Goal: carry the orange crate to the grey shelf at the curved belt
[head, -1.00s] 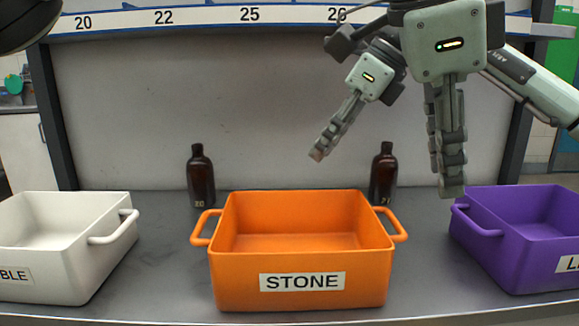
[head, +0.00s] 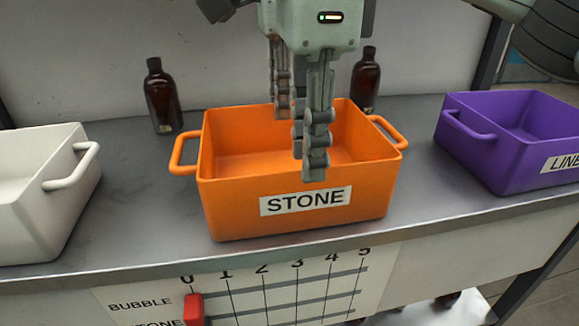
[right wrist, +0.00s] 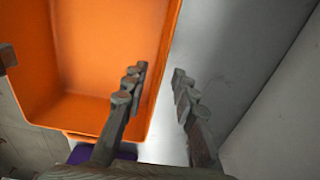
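The orange crate (head: 233,215), labelled STONE, stands on the grey counter and looks empty, with a handle at each end. My left gripper (head: 306,165) is the nearer one. Its two fingers are apart at the middle of the crate's front rim, one inside and one in front. My right gripper (head: 280,115) is mostly hidden behind it, at the back rim. In the right wrist view my right gripper (right wrist: 159,69) is open, with the rim of the orange crate (right wrist: 85,60) between its fingertips and gaps beside it. The grey shelf and curved belt are not in view.
A white crate (head: 40,215) stands left and a purple crate (head: 478,155) right, both apart from the orange one. Brown bottles stand behind it at left (head: 162,100) and right (head: 366,82). A red marker (head: 194,310) sits on a scale board below the counter edge.

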